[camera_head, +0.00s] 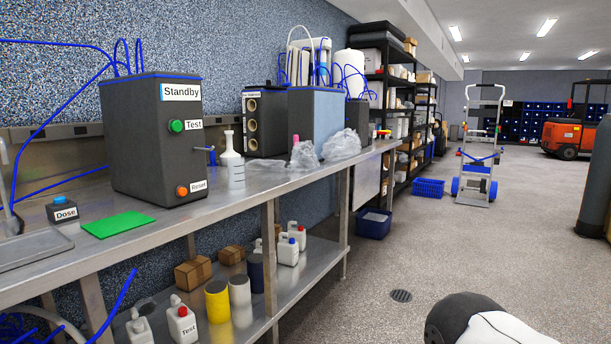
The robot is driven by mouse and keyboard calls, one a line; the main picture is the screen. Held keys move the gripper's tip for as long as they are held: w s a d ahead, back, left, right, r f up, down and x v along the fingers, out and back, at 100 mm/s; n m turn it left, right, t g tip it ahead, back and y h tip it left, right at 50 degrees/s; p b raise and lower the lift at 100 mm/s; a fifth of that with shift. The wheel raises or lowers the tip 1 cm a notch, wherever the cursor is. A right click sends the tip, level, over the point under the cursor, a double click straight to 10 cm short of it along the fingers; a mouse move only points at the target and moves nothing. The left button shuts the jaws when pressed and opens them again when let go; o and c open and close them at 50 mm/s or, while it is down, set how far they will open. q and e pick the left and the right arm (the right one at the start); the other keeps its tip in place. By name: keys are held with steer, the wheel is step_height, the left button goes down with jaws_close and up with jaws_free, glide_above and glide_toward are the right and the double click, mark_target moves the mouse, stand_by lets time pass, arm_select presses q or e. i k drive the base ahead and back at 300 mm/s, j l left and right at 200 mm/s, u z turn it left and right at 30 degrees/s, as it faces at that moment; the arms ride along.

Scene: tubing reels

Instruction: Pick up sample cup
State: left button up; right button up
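I cannot make out a sample cup anywhere in the camera_head view. A dark grey machine (150,150) labelled "Standby" stands on the steel bench, with a green "Test" button (176,126), an orange "Reset" button (182,191) and a small blue-handled tap (207,150) on its side. A flat green mat (118,223) lies on the bench in front of it, beside a small box labelled "Dose" (62,209). Neither of my grippers shows; a black and white part at the lower right looks like my own arm.
The steel bench (225,197) runs along the left wall. A white bottle (232,165), clear plastic bags (342,146) and more machines stand on it. Jugs, cylinders and cartons sit on its lower shelf. The floor at right is open up to a hand truck (478,165) and an orange forklift (570,134).

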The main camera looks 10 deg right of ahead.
mark_target(235, 173)
steer(key=i+l+u, duration=0.25)
steer(key=i+l, duration=0.25)
steer(key=i+l+u, duration=0.25)
steer(key=i+l, duration=0.4)
steer(key=i+l+u, duration=0.25)
steer(key=i+l, duration=0.25)
steer(key=l, duration=0.2)
